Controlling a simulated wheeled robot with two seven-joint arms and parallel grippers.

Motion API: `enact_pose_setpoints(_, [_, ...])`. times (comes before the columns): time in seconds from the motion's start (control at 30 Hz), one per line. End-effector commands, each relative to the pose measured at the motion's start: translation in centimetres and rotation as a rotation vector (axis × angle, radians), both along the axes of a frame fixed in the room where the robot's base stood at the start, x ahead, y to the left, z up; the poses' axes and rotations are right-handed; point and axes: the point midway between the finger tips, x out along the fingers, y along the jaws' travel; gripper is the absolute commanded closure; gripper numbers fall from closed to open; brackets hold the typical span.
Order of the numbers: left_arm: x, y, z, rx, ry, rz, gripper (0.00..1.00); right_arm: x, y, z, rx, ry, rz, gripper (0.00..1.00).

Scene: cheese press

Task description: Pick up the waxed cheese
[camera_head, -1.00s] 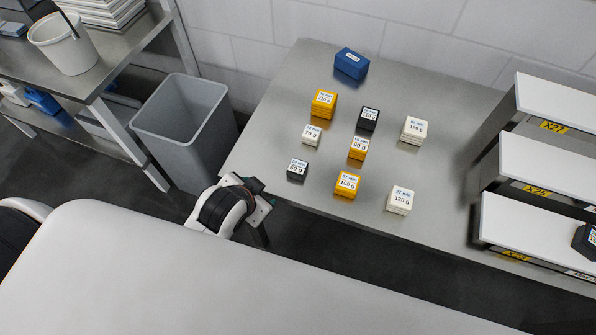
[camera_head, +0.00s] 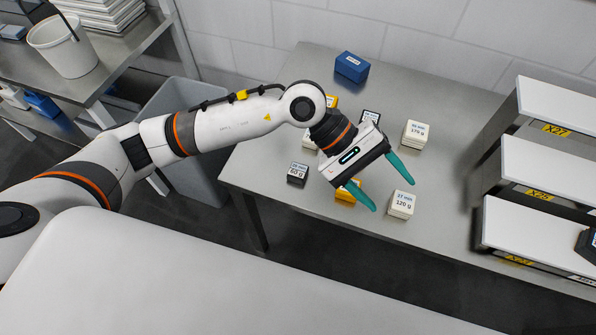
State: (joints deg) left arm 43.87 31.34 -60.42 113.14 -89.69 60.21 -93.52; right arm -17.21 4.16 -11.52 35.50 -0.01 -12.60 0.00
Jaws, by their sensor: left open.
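Several small labelled cheese-like blocks stand on the steel table (camera_head: 450,105); I cannot tell which is the waxed one. A black block (camera_head: 298,177) stands left of my left gripper (camera_head: 392,195). White blocks stand at right (camera_head: 415,137) and near the front (camera_head: 401,207). A yellow block (camera_head: 345,197) is partly covered by the gripper. My left gripper, with teal fingers, is open and empty above the blocks.
A blue block (camera_head: 352,67) stands at the table's back. A grey bin (camera_head: 188,145) stands left of the table. A white bucket (camera_head: 63,47) sits on the left bench.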

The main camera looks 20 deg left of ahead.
Motion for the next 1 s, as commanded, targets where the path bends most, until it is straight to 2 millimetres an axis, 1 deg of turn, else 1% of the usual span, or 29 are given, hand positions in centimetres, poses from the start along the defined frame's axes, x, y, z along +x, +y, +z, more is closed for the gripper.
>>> enact_pose_setpoints(0.03, [1.6,2.8,-2.1,0.168,-0.136,-0.082,0.35,0.0,-0.1,0.0,-0.001,0.0,0.001,0.24])
enact_pose_setpoints(0.07, [2.4,4.5,-3.1,0.266,-0.204,-0.133,0.35,0.0,-0.1,0.0,-0.001,0.0,0.001,0.24])
enact_pose_setpoints(0.1, [3.6,6.9,-4.2,0.387,-0.277,-0.196,0.35,0.0,-0.2,-0.1,-0.002,0.0,0.001,0.24])
enact_pose_setpoints(0.13, [4.4,8.7,-4.7,0.471,-0.323,-0.237,0.35,0.0,-0.2,-0.1,-0.003,-0.001,0.001,0.24])
enact_pose_setpoints(0.2, [6.1,12.2,-5.3,0.637,-0.395,-0.317,0.35,0.0,-0.3,-0.1,-0.004,-0.001,0.002,0.24])
enact_pose_setpoints(0.23, [6.7,13.5,-5.3,0.695,-0.415,-0.344,0.35,0.0,-0.4,-0.1,-0.005,-0.001,0.002,0.24])
enact_pose_setpoints(0.3, [7.7,15.8,-5.3,0.796,-0.443,-0.391,0.35,0.0,-0.5,-0.1,-0.006,0.0,0.002,0.24])
enact_pose_setpoints(0.33, [8.0,16.5,-5.3,0.827,-0.451,-0.405,0.35,0.0,-0.6,-0.1,-0.007,-0.001,0.002,0.24])
enact_pose_setpoints(0.4, [8.3,17.5,-5.6,0.871,-0.457,-0.427,0.35,0.1,-0.6,0.0,-0.008,-0.001,0.002,0.24])
enact_pose_setpoints(0.47, [8.4,17.9,-6.3,0.885,-0.456,-0.434,0.35,0.1,-0.7,0.1,-0.008,-0.001,0.002,0.24])
enact_pose_setpoints(0.5, [8.4,17.9,-6.9,0.887,-0.457,-0.436,0.35,0.1,-0.7,0.3,-0.008,-0.001,0.002,0.24])
enact_pose_setpoints(0.7, [8.3,17.9,-10.4,0.884,-0.456,-0.434,0.35,0.1,-0.7,0.7,-0.009,-0.001,0.002,0.24])
enact_pose_setpoints(0.8, [8.3,17.8,-11.4,0.882,-0.458,-0.434,0.35,0.1,-0.7,0.8,-0.009,-0.001,0.002,0.24])
enact_pose_setpoints(0.93, [8.3,17.8,-12.2,0.881,-0.458,-0.434,0.35,0.1,-0.7,0.9,-0.009,-0.001,0.001,0.24])
enact_pose_setpoints(1.0, [8.2,17.8,-13.0,0.881,-0.456,-0.433,0.35,0.1,-0.7,1.2,-0.009,-0.001,0.001,0.24])
